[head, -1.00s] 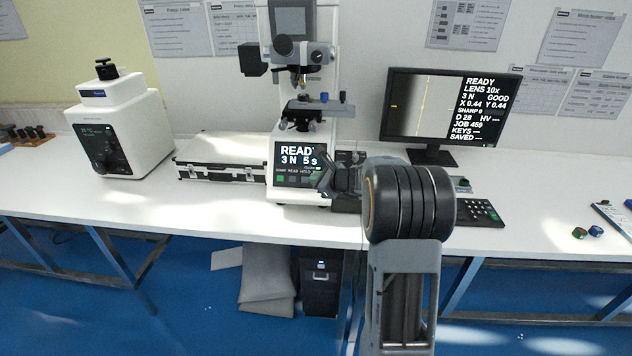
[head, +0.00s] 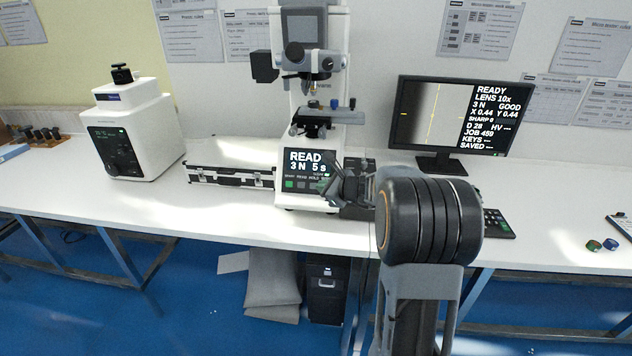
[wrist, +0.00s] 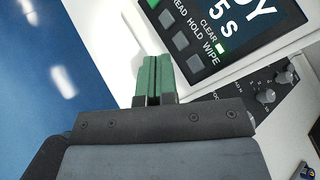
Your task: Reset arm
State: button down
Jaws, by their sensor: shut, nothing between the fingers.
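My gripper (head: 334,178) is in front of the lower panel of the hardness tester (head: 306,170). In the wrist view its two green fingers (wrist: 157,79) are together, with nothing between them. The fingertips are close to the tester's panel (wrist: 215,35), beside its dark keys and the screen. I cannot tell whether they touch it. My arm hides part of the bench and the keypad to the right of the tester.
The monitor (head: 450,118) stands right of the tester. A white machine (head: 130,130) and a silver-edged case (head: 230,174) are to the left. A control box with knobs (wrist: 268,92) is close to my gripper. Small round pieces (head: 602,245) lie at the far right.

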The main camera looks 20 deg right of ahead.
jog(key=s+a+f+n+g+p, duration=0.15)
jog(key=s+a+n+g, duration=0.25)
jog(key=s+n, duration=0.4)
jog(key=s+a+f+n+g+p, duration=0.15)
jog(key=s+a+n+g, duration=0.25)
jog(key=s+n, duration=0.4)
jog(key=s+a+r+n+h+p, duration=0.3)
jog(key=s+r+n, duration=0.4)
jog(key=s+n, duration=0.3)
jog(key=shift+s+a+r+n+h, duration=0.4)
jog(key=shift+s+a+h, duration=0.2)
jog(key=shift+s+h, duration=0.5)
jog(key=shift+s, duration=0.15)
